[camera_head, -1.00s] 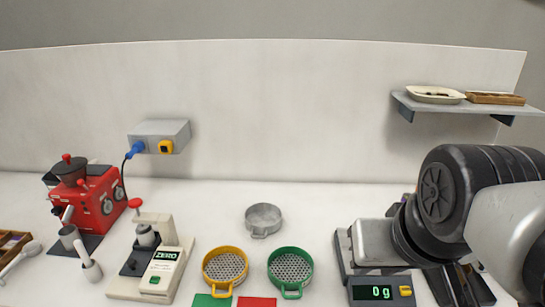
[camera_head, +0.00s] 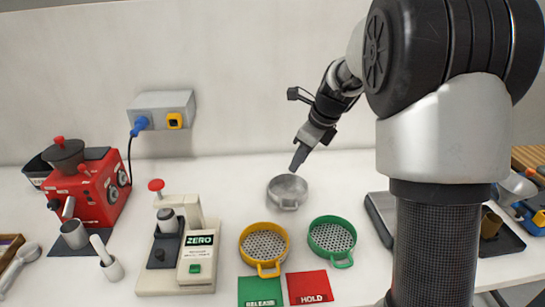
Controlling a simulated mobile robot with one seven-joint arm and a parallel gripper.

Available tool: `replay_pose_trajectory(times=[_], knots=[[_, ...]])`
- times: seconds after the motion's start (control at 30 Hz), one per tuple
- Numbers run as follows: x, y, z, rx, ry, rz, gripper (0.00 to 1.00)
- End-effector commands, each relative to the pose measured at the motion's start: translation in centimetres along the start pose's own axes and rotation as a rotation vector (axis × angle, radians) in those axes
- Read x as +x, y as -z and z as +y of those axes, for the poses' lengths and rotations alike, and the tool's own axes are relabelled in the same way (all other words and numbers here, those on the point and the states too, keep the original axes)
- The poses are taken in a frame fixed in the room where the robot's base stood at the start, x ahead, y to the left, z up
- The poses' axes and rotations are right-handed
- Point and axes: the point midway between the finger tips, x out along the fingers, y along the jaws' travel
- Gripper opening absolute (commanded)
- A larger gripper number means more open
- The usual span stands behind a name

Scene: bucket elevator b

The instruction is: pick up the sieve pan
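The grey metal pan (camera_head: 288,191), round and shallow with a small front handle, stands on the white worktop behind two sieves. It looks like the sieve pan. The yellow sieve (camera_head: 264,247) and the green sieve (camera_head: 332,238) have perforated bottoms and front handles. My gripper (camera_head: 298,163) points down and left, with its tips close to the pan's back right rim. I cannot tell whether they touch it. The fingers line up in this view, so their opening is hidden.
Green RELEASE (camera_head: 260,292) and red HOLD (camera_head: 309,287) pads lie in front of the sieves. A ZERO device (camera_head: 197,262), a red grinder (camera_head: 88,190) and a small cup with a white handle (camera_head: 113,270) stand left. My arm hides much of the scale (camera_head: 379,216) at right.

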Motion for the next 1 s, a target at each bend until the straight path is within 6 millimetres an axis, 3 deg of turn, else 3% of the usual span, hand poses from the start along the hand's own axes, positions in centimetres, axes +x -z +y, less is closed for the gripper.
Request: replay_pose_trajectory(times=[0.03,0.2,0.7,1.0], knots=[[1.8,0.1,-0.8,0.080,-0.007,0.003,0.25],[4.4,0.1,-1.9,0.229,-0.016,0.004,0.25],[14.3,0.0,-1.7,0.239,-0.018,0.004,0.25],[16.7,-0.1,-1.7,0.238,-0.017,0.003,0.25]])
